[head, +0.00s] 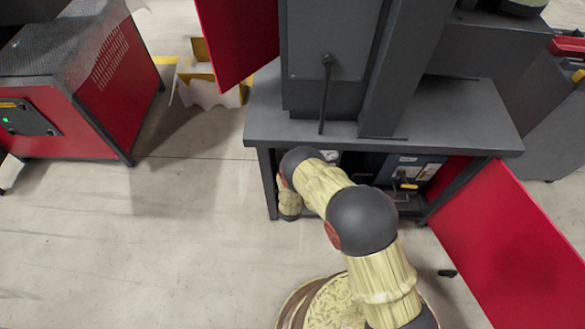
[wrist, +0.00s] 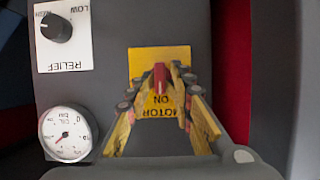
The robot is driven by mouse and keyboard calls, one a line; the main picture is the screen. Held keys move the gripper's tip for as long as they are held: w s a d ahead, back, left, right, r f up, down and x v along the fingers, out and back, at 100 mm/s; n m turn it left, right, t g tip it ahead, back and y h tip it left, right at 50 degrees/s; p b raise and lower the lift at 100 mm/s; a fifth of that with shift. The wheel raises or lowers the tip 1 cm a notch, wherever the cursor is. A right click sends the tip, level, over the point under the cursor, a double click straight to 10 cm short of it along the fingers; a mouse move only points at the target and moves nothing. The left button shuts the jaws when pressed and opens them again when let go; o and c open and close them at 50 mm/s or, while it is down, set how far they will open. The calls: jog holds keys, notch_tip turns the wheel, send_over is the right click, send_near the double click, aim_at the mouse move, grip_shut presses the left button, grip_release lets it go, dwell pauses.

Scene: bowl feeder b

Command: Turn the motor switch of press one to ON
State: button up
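The motor switch (wrist: 160,76) is a small red handle on a yellow plate (wrist: 146,57) in the wrist view. The plate's lettering is upside down there and reads "MOTOR" and "ON". My gripper (wrist: 160,82) has one finger on each side of the red handle, close to the panel. The fingers look apart, and I cannot tell whether either touches the handle. In the head view my arm reaches under the table of the dark grey press (head: 470,112); the gripper and switch are hidden there.
A relief knob (wrist: 56,27) and a round pressure gauge (wrist: 67,133) sit left of the switch in the wrist view. A red open door (head: 515,240) stands right of the press. Another red machine (head: 95,85) stands at the left. The floor (head: 130,250) left of my arm is clear.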

jog(key=shift+o, duration=0.4)
jog(key=shift+a+r, duration=0.1)
jog(key=shift+r, duration=0.05)
jog(key=v, duration=1.1)
jog(key=shift+s, duration=0.35)
